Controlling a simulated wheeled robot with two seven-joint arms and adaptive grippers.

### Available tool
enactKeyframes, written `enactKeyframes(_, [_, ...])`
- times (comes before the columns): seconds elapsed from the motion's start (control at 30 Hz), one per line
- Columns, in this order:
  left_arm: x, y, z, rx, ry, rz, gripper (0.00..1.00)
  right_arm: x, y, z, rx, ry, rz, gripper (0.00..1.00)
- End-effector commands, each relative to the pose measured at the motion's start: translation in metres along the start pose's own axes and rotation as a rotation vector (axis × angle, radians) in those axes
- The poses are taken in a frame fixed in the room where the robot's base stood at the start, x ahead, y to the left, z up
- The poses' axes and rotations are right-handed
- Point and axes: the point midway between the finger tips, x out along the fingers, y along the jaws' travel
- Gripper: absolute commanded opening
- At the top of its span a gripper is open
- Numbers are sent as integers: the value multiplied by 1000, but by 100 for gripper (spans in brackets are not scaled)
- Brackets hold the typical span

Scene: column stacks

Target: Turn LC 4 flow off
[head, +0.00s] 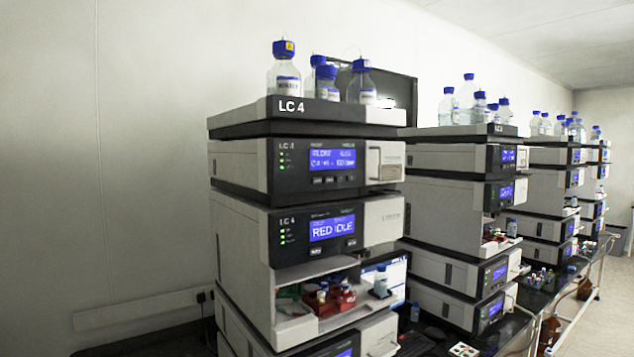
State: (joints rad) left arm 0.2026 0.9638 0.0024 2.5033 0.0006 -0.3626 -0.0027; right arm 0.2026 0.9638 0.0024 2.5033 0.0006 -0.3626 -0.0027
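The LC 4 stack (300,230) stands in the middle of the head view, with "LC 4" on its top tray (250,118). Its upper module (333,166) has a lit blue display with small text I cannot fully read, small buttons below it and green lights at the left. The module below it has a blue display (332,227) that appears to read "RED IDLE", with two dark buttons under it. A further blue display (345,352) is cut off at the bottom edge. Neither of my grippers is in view.
Blue-capped bottles (284,70) stand on the top tray. An open bay (325,300) holds red racks with vials. More instrument stacks (470,200) recede to the right on a dark bench (510,325). A bare wall (100,150) fills the left.

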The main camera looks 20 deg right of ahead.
Motion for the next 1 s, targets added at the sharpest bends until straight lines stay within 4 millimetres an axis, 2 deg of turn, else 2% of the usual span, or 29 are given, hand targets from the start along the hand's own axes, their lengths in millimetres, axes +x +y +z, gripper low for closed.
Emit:
enactKeyframes(0.2, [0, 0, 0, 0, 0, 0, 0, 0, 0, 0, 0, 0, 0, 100])
enactKeyframes(0.23, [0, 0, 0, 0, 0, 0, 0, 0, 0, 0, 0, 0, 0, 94])
enactKeyframes(0.57, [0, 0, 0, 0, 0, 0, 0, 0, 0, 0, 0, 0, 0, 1])
enactKeyframes(1.0, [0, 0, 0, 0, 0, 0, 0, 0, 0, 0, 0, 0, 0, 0])
